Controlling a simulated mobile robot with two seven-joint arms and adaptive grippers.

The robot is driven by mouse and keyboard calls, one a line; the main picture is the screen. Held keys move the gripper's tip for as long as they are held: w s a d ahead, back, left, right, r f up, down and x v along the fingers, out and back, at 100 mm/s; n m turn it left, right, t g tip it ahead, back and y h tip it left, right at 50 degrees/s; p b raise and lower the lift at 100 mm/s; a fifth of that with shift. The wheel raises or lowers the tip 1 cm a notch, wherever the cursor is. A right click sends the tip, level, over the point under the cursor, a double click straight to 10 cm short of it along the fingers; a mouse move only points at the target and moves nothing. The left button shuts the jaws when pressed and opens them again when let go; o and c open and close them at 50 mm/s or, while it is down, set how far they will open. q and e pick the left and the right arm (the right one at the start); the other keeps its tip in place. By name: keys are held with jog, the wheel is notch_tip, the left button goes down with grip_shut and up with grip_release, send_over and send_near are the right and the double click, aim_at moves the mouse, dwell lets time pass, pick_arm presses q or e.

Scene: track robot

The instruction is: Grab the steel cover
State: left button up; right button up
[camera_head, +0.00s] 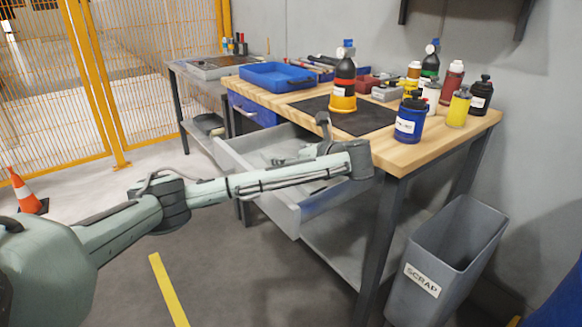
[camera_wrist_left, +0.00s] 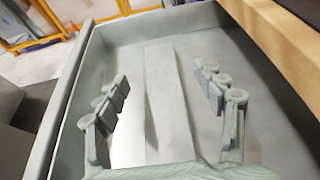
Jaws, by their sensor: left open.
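A long, pale grey metal piece, which looks like the steel cover (camera_wrist_left: 168,90), lies lengthwise in the open grey drawer (camera_head: 297,212). The drawer also fills most of the left wrist view (camera_wrist_left: 75,125). My left gripper (camera_head: 272,158) reaches over the drawer in the head view. In the left wrist view its two fingers (camera_wrist_left: 160,98) are spread wide, one on each side of the metal piece, with nothing between them gripped. The near end of the piece is hidden by the gripper body. In the head view my arm hides much of the drawer's inside. My right gripper is not in view.
The wooden bench top (camera_head: 440,143) overhangs the drawer and carries bottles, a blue tray (camera_head: 270,77) and a dark mat (camera_head: 365,122). The drawer walls stand close around my left gripper. A grey scrap bin (camera_head: 450,250) stands at right.

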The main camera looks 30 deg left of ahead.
aim_at(277, 155)
pick_arm(q)
jog(key=shift+a+f, duration=0.25)
jog(key=shift+f, duration=0.05)
jog(key=x, duration=0.7)
jog(key=shift+c, duration=0.3)
jog(key=c, duration=1.3)
